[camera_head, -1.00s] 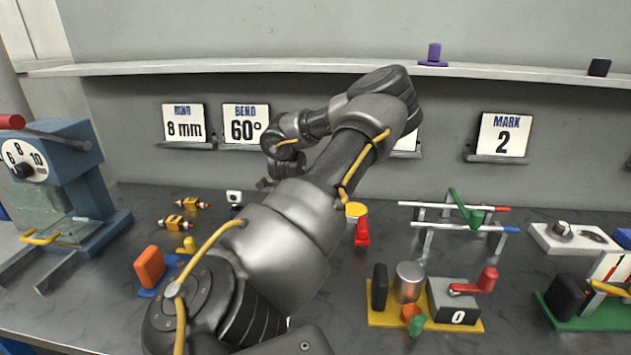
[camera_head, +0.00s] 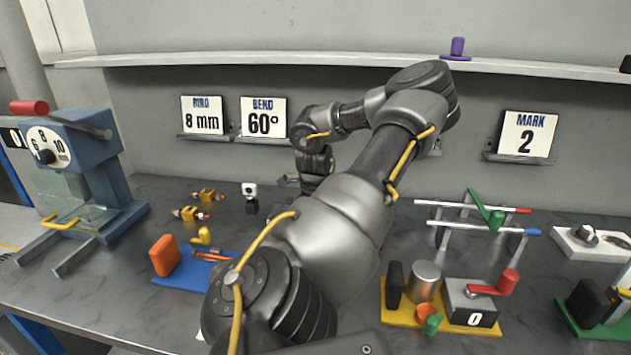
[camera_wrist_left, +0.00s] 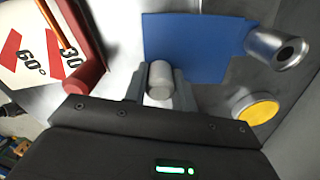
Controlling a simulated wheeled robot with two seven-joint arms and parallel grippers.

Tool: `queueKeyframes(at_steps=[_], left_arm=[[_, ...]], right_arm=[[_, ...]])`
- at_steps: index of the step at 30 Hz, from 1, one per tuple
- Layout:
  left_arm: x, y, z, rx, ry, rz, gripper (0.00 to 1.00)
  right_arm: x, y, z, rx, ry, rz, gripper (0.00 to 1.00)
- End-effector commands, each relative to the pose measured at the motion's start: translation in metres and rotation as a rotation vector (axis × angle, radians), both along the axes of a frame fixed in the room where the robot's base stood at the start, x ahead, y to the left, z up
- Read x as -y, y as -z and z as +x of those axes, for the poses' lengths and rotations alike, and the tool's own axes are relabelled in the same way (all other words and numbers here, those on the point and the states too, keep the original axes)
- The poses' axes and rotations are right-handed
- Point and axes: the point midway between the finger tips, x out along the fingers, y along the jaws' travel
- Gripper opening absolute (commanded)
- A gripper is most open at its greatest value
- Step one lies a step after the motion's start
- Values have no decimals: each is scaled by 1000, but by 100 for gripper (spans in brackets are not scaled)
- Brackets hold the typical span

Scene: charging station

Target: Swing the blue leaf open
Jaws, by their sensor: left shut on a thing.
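The blue leaf (camera_wrist_left: 195,48) is a flat blue panel at the top middle of the left wrist view. My left gripper (camera_wrist_left: 161,78) is shut on a pale grey round knob (camera_wrist_left: 160,91) at the lower edge of the leaf. How the knob joins the leaf is hard to tell. In the head view my left arm covers the leaf, and the left gripper's fingertips cannot be made out there. My right gripper is in neither view.
In the wrist view, a grey tube (camera_wrist_left: 277,48) and a yellow disc (camera_wrist_left: 253,109) lie right of the leaf; a red bar (camera_wrist_left: 84,75) and an angle card (camera_wrist_left: 35,45) lie left. The head view shows a blue press (camera_head: 75,165) and a yellow-based device (camera_head: 400,316).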

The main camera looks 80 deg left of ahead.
Motion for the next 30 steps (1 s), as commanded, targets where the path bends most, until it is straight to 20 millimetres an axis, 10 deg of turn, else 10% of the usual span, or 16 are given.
queueKeyframes(at_steps=[6,17,30], left_arm=[[0,-1,1,1,3,2,48],[-1,-8,1,1,3,4,48],[-1,-88,2,2,4,3,48]], right_arm=[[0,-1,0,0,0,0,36],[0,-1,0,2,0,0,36],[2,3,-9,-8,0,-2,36]])
